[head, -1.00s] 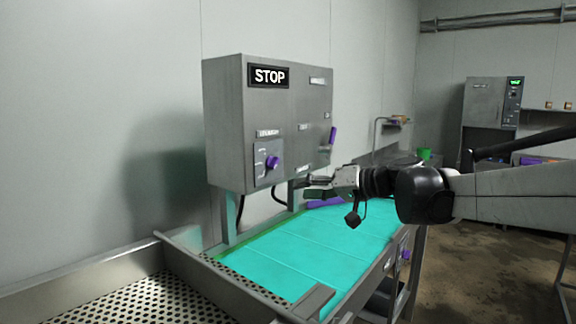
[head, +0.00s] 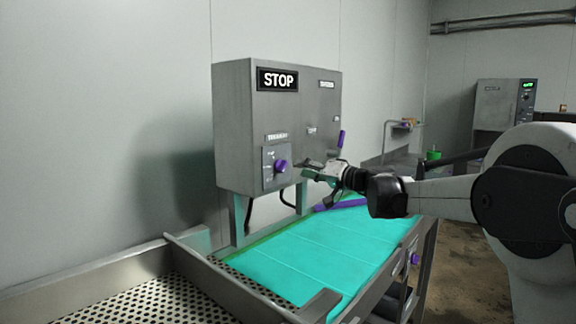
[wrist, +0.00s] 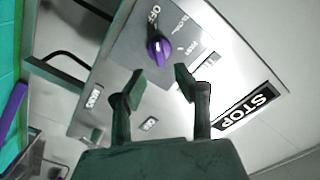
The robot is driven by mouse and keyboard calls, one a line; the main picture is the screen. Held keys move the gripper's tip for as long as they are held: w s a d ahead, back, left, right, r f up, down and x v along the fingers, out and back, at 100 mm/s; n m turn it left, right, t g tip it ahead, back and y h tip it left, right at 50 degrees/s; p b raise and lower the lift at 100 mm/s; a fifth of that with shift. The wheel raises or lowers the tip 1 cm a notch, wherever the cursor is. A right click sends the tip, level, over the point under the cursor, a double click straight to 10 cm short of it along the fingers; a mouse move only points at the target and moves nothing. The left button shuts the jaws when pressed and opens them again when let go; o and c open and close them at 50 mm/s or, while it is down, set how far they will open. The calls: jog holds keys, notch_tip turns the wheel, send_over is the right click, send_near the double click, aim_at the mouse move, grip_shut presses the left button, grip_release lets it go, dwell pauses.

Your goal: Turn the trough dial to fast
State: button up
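A purple dial (head: 281,166) sits on a small grey plate on the front of the grey control box, low on its left side. In the wrist view the dial (wrist: 158,48) shows ahead of the gap between my fingertips, with OFF printed beside it and other marks too small to read surely. My gripper (head: 309,168) is just to the right of the dial in the head view. The wrist view shows my gripper (wrist: 158,82) open and empty, its two fingers spread, apart from the dial.
The control box (head: 235,120) carries a STOP sign (head: 278,80) and a purple lever (head: 341,139) on its right side. Below is a trough with a turquoise surface (head: 310,253). Another purple knob (head: 415,258) is on the trough's side. A perforated metal tray (head: 150,302) is front left.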

aim_at(286, 166)
jog(key=x, duration=0.6)
jog(key=shift+w+a+p, duration=0.2)
jog(key=shift+a+p, duration=0.1)
jog(key=shift+p, duration=0.1)
jog(key=shift+c, duration=0.4)
grip_shut()
